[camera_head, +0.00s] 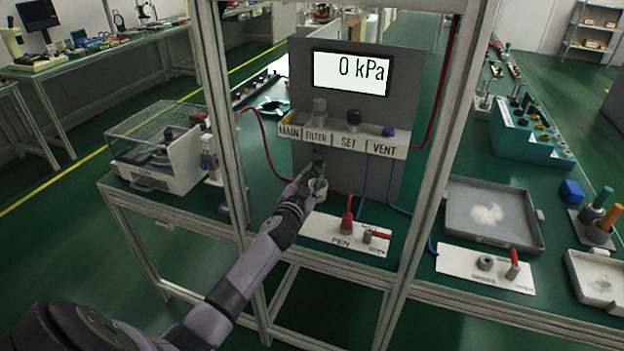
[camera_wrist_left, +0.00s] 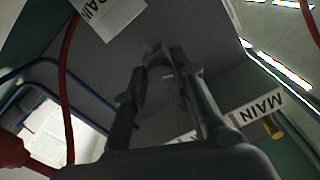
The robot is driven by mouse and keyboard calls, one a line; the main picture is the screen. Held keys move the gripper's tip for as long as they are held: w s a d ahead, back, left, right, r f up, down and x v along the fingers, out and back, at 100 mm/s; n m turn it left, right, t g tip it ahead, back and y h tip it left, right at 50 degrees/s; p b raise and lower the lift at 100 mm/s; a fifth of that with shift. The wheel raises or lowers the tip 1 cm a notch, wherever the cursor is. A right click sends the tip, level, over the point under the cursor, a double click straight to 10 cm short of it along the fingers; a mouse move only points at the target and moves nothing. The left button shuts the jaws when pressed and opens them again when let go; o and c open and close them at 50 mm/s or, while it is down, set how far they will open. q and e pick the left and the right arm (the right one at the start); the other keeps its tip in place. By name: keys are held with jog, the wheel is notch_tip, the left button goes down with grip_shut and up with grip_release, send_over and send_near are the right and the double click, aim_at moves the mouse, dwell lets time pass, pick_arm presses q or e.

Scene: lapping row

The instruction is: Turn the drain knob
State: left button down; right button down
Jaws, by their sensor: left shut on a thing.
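The grey panel (camera_head: 345,125) carries a display reading 0 kPa and a ledge (camera_head: 345,146) labelled MAIN, FILTER, SET and VENT. My left gripper (camera_head: 318,168) is under the FILTER part of the ledge. In the left wrist view its fingers (camera_wrist_left: 162,88) are closed around a small grey knob (camera_wrist_left: 160,70), which I take for the drain knob; it is dark and partly hidden by them. A white label ending in "RAIN" (camera_wrist_left: 110,14) is beside it, and the MAIN label (camera_wrist_left: 262,107) is at the right. My right gripper is not in view.
Red and blue hoses (camera_head: 364,180) hang near.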

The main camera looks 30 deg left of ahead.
pick_arm(q)
jog(key=m, duration=0.6)
jog(key=shift+m, duration=0.3)
jog(key=m, duration=0.6)
jog(key=shift+r, duration=0.1)
jog(key=shift+m, duration=0.4)
jog(key=c, duration=1.3)
grip_release()
jog(key=shift+c, duration=0.2)
jog(key=shift+s, duration=0.2)
jog(key=v, duration=1.1)
jog(key=shift+s, duration=0.35)
